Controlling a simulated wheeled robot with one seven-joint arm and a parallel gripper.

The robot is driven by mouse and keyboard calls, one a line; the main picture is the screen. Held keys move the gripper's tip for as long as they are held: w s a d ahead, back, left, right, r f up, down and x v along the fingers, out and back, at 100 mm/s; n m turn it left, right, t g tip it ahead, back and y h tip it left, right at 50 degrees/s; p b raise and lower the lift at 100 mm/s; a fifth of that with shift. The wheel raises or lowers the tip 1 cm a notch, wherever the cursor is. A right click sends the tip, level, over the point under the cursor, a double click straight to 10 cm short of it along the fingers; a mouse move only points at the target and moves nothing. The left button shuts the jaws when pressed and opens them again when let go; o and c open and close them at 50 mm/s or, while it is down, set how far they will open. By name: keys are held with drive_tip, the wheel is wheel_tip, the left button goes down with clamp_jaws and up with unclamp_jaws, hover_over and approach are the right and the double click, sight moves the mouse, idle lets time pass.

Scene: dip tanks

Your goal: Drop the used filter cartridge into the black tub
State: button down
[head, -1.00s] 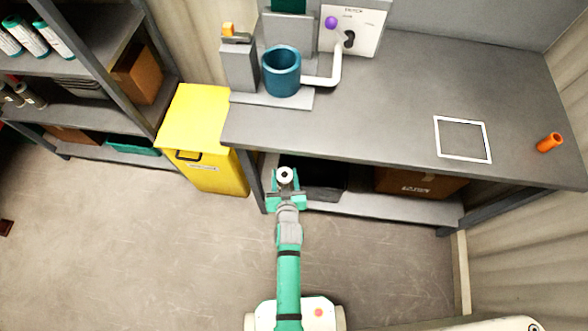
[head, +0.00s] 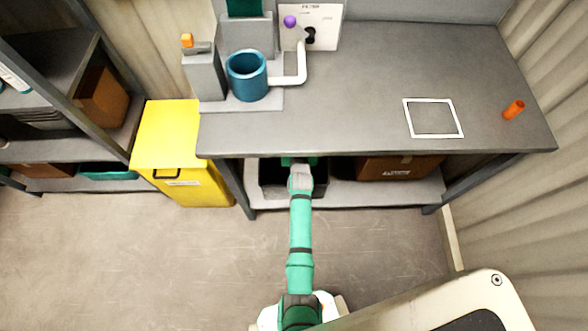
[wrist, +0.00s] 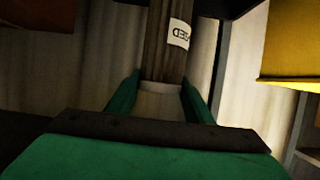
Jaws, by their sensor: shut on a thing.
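The used filter cartridge (wrist: 165,45) is a dark cylinder with a pale end and a white label, partly readable, in the wrist view. My gripper (wrist: 160,92) is shut on it, with a green finger on each side. In the head view my gripper is mostly hidden under the bench's front edge, and the cartridge cannot be seen there. The black tub (head: 268,190) sits on the low shelf under the bench. My wrist is in front of it and hides part of it. I cannot tell how far the cartridge is over the tub.
A grey bench (head: 350,95) overhangs the low shelf (head: 375,190). A cardboard box (head: 385,167) stands right of the tub. A yellow bin (head: 165,145) stands left of the bench. A blue pot (head: 247,75) and an orange cylinder (head: 513,109) are on top.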

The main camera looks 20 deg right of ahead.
wheel_tip(320, 180, down, 5)
drive_tip(key=shift+w+a+r, duration=0.1)
drive_tip(key=shift+w, duration=0.05)
drive_tip(key=shift+s+f, duration=0.25)
drive_tip(key=shift+f, duration=0.2)
drive_tip(key=c, duration=0.8)
unclamp_jaws()
drive_tip(key=v, duration=1)
drive_tip(key=shift+s+r, duration=0.2)
drive_tip(key=shift+s, duration=0.1)
drive_tip(key=shift+a, duration=0.15)
